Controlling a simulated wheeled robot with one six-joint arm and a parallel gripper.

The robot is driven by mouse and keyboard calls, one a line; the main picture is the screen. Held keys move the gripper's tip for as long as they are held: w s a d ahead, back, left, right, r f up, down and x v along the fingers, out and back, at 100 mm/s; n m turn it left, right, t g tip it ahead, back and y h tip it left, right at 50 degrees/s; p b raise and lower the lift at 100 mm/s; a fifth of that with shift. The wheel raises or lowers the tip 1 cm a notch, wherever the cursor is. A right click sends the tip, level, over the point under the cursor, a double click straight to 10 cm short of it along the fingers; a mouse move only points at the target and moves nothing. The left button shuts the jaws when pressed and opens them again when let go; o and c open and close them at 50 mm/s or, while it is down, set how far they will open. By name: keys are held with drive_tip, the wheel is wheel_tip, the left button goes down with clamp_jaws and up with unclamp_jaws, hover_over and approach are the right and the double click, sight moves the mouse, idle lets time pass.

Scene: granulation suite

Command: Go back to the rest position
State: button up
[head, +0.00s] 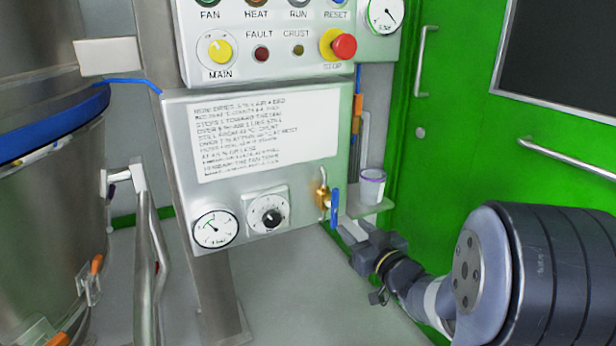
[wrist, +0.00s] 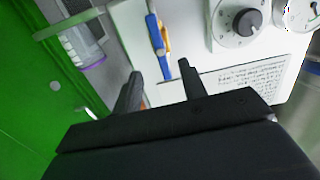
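My gripper (head: 352,236) is at the lower right of the control panel in the head view, close to a valve with a blue lever (head: 335,207) and brass body. In the wrist view my gripper (wrist: 158,82) has its two dark fingers apart, with nothing between them. The blue lever (wrist: 155,34) shows just beyond the fingertips in that view. I cannot tell whether a finger touches it. My arm reaches in from the right side of the head view.
The control panel (head: 262,210) carries a gauge (head: 215,230), a black knob (head: 268,214) and a red stop button (head: 344,46). Green doors (head: 460,150) are at right, a steel vessel (head: 50,215) at left.

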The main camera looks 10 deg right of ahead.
sight(336, 211)
drive_tip(key=b+x, duration=0.2)
drive_tip(key=x, duration=0.7)
drive_tip(key=shift+w+a, duration=0.1)
drive_tip(key=shift+w, duration=0.15)
drive_tip(key=shift+s, duration=0.2)
